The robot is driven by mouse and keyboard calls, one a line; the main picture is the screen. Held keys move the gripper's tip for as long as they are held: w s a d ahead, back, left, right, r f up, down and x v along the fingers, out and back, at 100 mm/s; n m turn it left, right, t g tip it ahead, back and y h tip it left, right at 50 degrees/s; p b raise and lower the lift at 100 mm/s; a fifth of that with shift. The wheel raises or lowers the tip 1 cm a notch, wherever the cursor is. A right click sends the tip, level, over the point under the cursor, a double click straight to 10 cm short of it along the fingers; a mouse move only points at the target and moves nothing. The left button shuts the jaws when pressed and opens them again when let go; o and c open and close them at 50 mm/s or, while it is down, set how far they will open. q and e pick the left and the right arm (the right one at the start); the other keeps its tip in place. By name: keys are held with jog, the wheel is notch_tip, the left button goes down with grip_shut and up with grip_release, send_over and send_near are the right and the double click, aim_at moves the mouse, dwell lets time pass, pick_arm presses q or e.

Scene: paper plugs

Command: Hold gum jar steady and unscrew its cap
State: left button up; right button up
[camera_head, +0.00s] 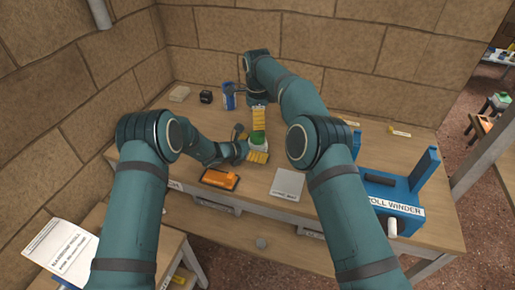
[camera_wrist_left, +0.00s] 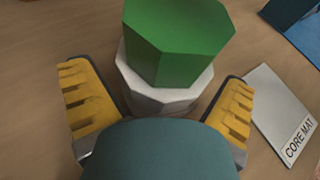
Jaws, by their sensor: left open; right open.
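The gum jar has a green faceted cap (camera_head: 257,138) and a white body, and stands upright on the bench. In the left wrist view the green cap (camera_wrist_left: 178,42) sits on the white jar body (camera_wrist_left: 150,95). My left gripper (camera_head: 249,147) is open, low at the jar. In the left wrist view its yellow fingers (camera_wrist_left: 161,106) lie on either side of the white body, with gaps visible. My right gripper (camera_head: 258,118) is open just behind and above the cap in the head view; one yellow finger shows clearly. Whether it touches the cap is unclear.
A white core mat (camera_head: 288,184) and an orange-and-black item (camera_head: 220,179) lie near the front edge. A blue roll winder (camera_head: 397,193) stands at the right. A blue container (camera_head: 228,97), a black item (camera_head: 206,97) and a beige block (camera_head: 179,93) stand at the back left.

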aim_at(257, 134)
pick_arm(q)
grip_shut()
pick_arm(e)
jog(key=n, duration=0.4)
jog(key=shift+f+n, duration=0.3)
jog(key=shift+f, duration=3.75)
jog(key=c, duration=1.3)
jog(key=n, duration=0.5)
pick_arm(q)
jog(key=shift+a, duration=0.1)
pick_arm(e)
jog(key=n, duration=0.4)
jog(key=shift+n, duration=0.3)
